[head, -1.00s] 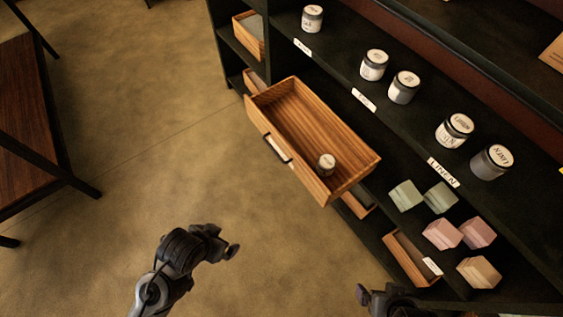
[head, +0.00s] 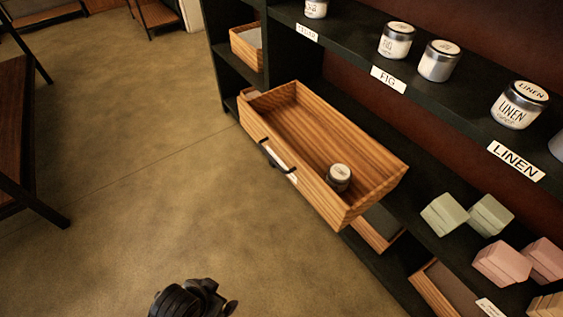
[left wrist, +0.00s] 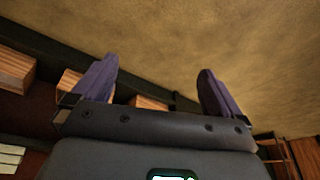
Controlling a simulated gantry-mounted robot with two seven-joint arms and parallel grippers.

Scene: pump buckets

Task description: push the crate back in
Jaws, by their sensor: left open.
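The wooden crate (head: 375,141) juts out of the dark shelf in the head view, with a dark handle (head: 277,158) on its front and one small lidded jar (head: 339,177) inside. My left gripper (head: 222,303) is at the bottom edge of the head view, below and in front of the crate, clearly apart from it and mostly cut off. In the left wrist view my left gripper (left wrist: 155,72) shows two purple fingers spread apart with nothing between them. My right gripper is not in view.
The shelf above holds jars (head: 437,60) with labels such as FIG (head: 388,79) and LINEN (head: 515,161). Green and pink blocks (head: 501,262) lie lower right. Other wooden crates (head: 247,47) sit in the shelf. A dark table (head: 22,140) stands left; the floor between is clear.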

